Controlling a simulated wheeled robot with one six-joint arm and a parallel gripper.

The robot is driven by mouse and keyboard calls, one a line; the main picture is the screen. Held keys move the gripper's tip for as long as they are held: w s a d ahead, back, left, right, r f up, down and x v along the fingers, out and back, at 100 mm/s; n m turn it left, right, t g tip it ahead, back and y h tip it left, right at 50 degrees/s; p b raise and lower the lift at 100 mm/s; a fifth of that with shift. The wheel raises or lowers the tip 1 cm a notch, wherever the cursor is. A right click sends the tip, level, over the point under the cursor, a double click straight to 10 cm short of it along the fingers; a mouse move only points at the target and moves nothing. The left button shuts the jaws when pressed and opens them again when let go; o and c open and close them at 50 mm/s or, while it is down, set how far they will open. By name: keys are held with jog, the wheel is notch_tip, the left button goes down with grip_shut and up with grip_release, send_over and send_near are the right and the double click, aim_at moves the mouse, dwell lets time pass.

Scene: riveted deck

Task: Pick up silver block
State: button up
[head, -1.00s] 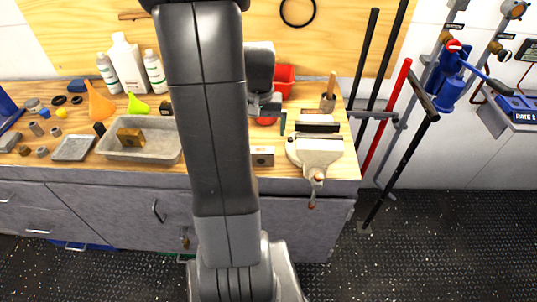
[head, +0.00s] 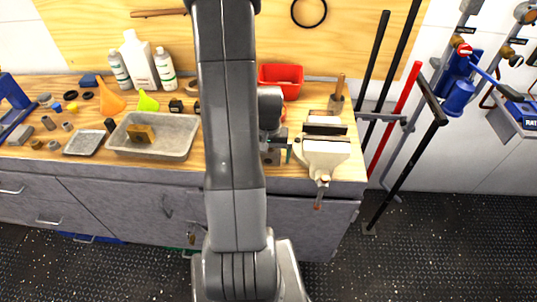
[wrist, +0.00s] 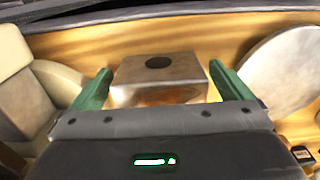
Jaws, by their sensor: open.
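The silver block (wrist: 160,76), a shiny metal block with a dark round hole in its top, sits on the wooden bench in the wrist view. My gripper (wrist: 162,88) is open, with one green finger on each side of the block. Slim gaps seem to show beside it; contact cannot be told. In the head view my arm hides part of the scene. The silver block (head: 271,157) shows near the bench's front edge, beside a green finger of my gripper (head: 279,151).
The vise (head: 325,150) stands close to the right of the block. A grey tray (head: 180,146) holding a brass-coloured block is to the left, and a red bin (head: 281,72) is behind. Bottles, funnels and small parts fill the left bench.

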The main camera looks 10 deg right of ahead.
jog(key=shift+f, duration=0.1)
jog(key=c, duration=1.4)
jog(key=shift+o, duration=0.2)
